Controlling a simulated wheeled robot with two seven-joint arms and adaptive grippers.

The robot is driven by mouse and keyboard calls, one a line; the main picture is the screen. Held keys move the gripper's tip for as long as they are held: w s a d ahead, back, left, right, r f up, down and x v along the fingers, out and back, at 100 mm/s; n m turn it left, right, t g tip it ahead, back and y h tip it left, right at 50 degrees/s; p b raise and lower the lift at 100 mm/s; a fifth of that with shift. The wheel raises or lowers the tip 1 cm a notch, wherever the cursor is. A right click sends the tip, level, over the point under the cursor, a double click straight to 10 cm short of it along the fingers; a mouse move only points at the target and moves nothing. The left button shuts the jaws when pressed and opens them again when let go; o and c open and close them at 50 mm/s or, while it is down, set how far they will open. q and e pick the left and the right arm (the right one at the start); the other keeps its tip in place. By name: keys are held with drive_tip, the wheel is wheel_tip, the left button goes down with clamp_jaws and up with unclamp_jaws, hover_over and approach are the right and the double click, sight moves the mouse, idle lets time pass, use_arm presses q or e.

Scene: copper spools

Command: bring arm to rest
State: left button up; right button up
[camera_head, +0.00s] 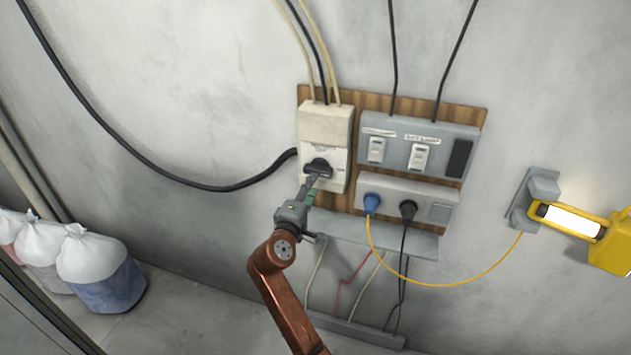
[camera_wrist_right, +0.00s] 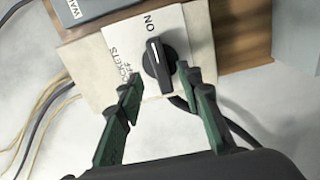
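My right gripper (camera_head: 311,187) is raised to the switch box (camera_head: 325,122) on the wall, in front of its black rotary knob (camera_head: 318,166). In the right wrist view, the two green-and-black fingers of the right gripper (camera_wrist_right: 158,80) are spread. One is on each side of the knob (camera_wrist_right: 160,65), with gaps showing, so the gripper is open and empty. The knob's white mark points toward the "ON" label. How far the fingertips are from the box face is hard to tell. My left gripper is not in view.
Right of the switch box are a grey switch panel (camera_head: 396,128) and a socket strip (camera_head: 432,193) with blue and black plugs. A shelf (camera_head: 400,236) juts out below. A yellow work lamp (camera_head: 610,245) is far right. Sacks (camera_head: 100,272) stand lower left; the wall left is mostly clear.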

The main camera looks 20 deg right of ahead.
drive_tip(key=shift+s+a, duration=0.1)
drive_tip(key=shift+s, duration=0.15)
